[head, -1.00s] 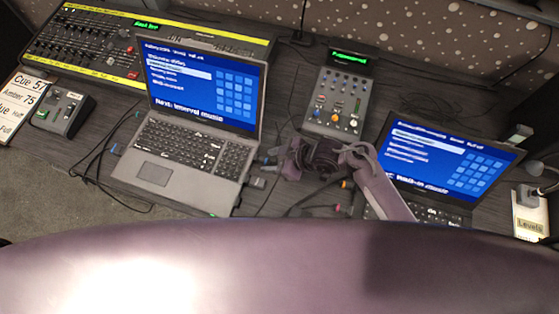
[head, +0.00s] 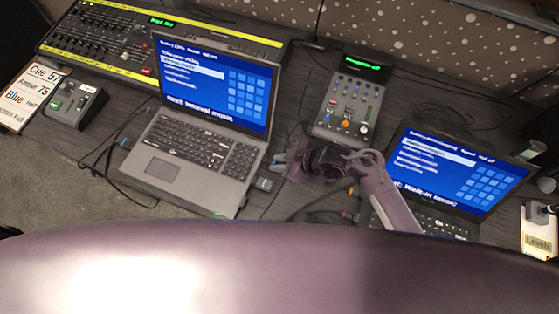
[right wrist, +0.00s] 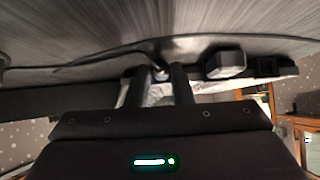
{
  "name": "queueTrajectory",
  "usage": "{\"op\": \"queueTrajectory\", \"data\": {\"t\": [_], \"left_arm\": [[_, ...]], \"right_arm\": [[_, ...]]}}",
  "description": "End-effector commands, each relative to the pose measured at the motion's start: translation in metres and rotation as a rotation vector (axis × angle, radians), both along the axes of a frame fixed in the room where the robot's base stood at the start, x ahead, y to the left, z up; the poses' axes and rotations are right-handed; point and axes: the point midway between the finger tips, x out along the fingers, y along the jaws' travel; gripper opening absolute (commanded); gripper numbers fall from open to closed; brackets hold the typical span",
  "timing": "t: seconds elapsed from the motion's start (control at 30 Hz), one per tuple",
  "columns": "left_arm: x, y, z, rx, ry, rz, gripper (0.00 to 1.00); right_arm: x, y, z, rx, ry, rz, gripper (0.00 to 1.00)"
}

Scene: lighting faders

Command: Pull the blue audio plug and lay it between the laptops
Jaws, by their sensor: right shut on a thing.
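My right gripper (head: 283,161) reaches in from the right and points left, just beside the right edge of the left laptop (head: 212,146). It is shut on a small bluish plug, the blue audio plug (right wrist: 161,73), whose end shows between the two fingers in the right wrist view (right wrist: 163,86). The fingers hide most of the plug, and I cannot tell whether it is still in a socket. The right laptop (head: 462,171) stands open, partly behind my right arm. My left gripper is not in view.
A small mixer (head: 348,108) stands behind, between the laptops. Dark cables and coloured plugs (head: 352,191) lie around my right gripper. A grey plug block (head: 264,184) sits by the left laptop. A lighting desk (head: 110,38) and a small control box (head: 76,104) are at left.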

Motion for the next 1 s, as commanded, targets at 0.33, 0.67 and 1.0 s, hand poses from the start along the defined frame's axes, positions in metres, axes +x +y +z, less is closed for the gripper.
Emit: {"op": "queueTrajectory", "data": {"t": [0.33, 0.67, 1.0], "left_arm": [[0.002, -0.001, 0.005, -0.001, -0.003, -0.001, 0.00], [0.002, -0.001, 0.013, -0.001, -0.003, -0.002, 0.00], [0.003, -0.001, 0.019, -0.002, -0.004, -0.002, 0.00]], "right_arm": [[-0.003, -0.010, 0.000, -0.003, 0.001, 0.000, 0.00], [-0.008, -0.026, 0.000, -0.003, 0.001, 0.000, 0.00], [-0.013, -0.042, 0.000, -0.003, 0.001, 0.000, 0.00]]}}
